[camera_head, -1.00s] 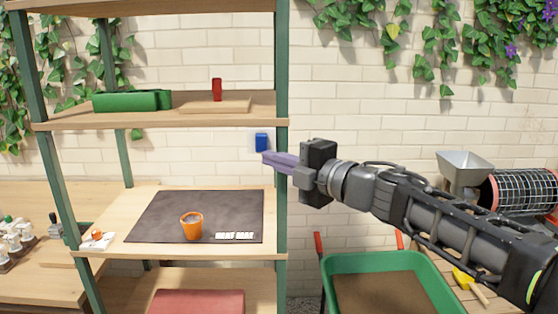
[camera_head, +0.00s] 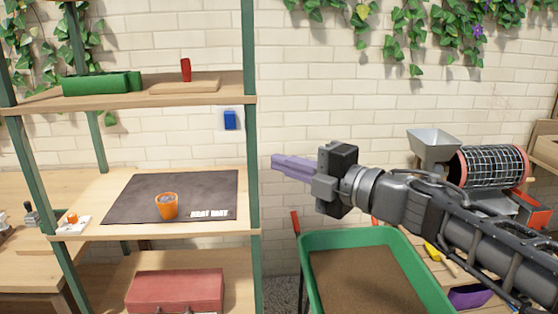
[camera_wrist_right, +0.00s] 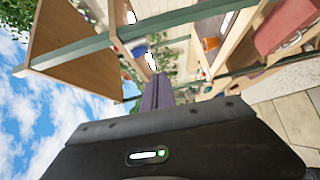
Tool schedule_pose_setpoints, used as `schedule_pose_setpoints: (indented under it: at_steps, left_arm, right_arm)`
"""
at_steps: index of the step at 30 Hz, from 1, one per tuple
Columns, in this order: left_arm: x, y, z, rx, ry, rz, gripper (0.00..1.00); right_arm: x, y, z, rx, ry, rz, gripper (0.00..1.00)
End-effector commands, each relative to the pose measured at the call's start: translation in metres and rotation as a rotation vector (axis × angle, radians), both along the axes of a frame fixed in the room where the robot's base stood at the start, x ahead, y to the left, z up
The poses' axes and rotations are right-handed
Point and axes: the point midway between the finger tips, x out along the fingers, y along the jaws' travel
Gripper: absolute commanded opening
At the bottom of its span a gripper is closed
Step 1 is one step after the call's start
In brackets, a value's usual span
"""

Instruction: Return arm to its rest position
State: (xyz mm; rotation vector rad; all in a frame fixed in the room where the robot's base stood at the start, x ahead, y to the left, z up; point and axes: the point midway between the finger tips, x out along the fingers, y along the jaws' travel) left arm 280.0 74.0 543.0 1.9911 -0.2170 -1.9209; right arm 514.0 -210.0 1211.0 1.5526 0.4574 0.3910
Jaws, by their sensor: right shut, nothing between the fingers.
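My right gripper (camera_head: 293,167) is shut and empty. Its purple fingers point left toward the shelf unit's green post (camera_head: 250,150), held in the air above the green tray. It also shows in the right wrist view (camera_wrist_right: 157,92), with its fingers together. My right arm comes in from the right side of the head view. An orange pot (camera_head: 167,206) stands upright on the dark mat (camera_head: 140,186) on the middle shelf, apart from the gripper. My left gripper is not in view.
A green tray (camera_head: 432,288) of soil stands below my right arm. A hopper (camera_head: 433,143) and a mesh drum (camera_head: 492,166) are at the right. A green planter (camera_head: 100,84) is on the upper shelf and a red case (camera_head: 175,290) on the lower.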

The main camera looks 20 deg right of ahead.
Motion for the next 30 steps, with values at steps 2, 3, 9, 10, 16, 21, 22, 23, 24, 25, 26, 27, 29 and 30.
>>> schedule_pose_setpoints:
  at_steps: [2, 3, 9, 10, 16, 21, 22, 23, 24, 25, 26, 27, 29, 30]
  left_arm:
    - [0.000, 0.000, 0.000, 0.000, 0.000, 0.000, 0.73]
    - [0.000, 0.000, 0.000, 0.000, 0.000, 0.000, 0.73]
    - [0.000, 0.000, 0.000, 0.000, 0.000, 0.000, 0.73]
    - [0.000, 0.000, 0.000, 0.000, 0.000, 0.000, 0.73]
    - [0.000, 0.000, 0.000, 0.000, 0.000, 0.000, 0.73]
    - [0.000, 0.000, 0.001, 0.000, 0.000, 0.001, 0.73]
    - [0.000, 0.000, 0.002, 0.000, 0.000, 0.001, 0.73]
    - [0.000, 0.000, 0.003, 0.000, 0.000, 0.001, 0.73]
    - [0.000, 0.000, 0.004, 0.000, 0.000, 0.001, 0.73]
    - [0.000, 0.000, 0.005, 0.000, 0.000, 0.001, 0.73]
    - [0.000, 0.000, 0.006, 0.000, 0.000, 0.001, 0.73]
    - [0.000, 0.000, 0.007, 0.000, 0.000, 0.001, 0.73]
    - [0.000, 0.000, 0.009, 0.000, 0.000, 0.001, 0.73]
    - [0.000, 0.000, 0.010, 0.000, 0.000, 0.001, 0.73]
  right_arm:
    - [0.000, 0.000, 0.000, 0.000, 0.000, 0.000, 0.00]
    - [0.000, 0.000, 0.000, 0.000, 0.000, 0.000, 0.00]
    - [0.000, 0.000, 0.000, 0.000, 0.000, 0.000, 0.00]
    - [0.000, 0.000, 0.000, 0.003, 0.002, 0.000, 0.00]
    - [0.005, -0.006, 0.008, 0.138, 0.021, -0.040, 0.00]
    - [0.034, -0.001, -0.028, 0.473, 0.187, -0.098, 0.00]
    - [0.044, 0.001, -0.047, 0.549, 0.246, -0.117, 0.00]
    - [0.053, 0.004, -0.069, 0.627, 0.313, -0.140, 0.00]
    - [0.063, 0.009, -0.099, 0.720, 0.400, -0.175, 0.00]
    - [0.070, 0.012, -0.123, 0.784, 0.464, -0.203, 0.00]
    - [0.074, 0.015, -0.147, 0.843, 0.528, -0.233, 0.00]
    - [0.078, 0.020, -0.180, 0.917, 0.611, -0.279, 0.00]
    - [0.079, 0.027, -0.229, 1.014, 0.731, -0.352, 0.00]
    - [0.077, 0.032, -0.262, 1.071, 0.810, -0.405, 0.00]
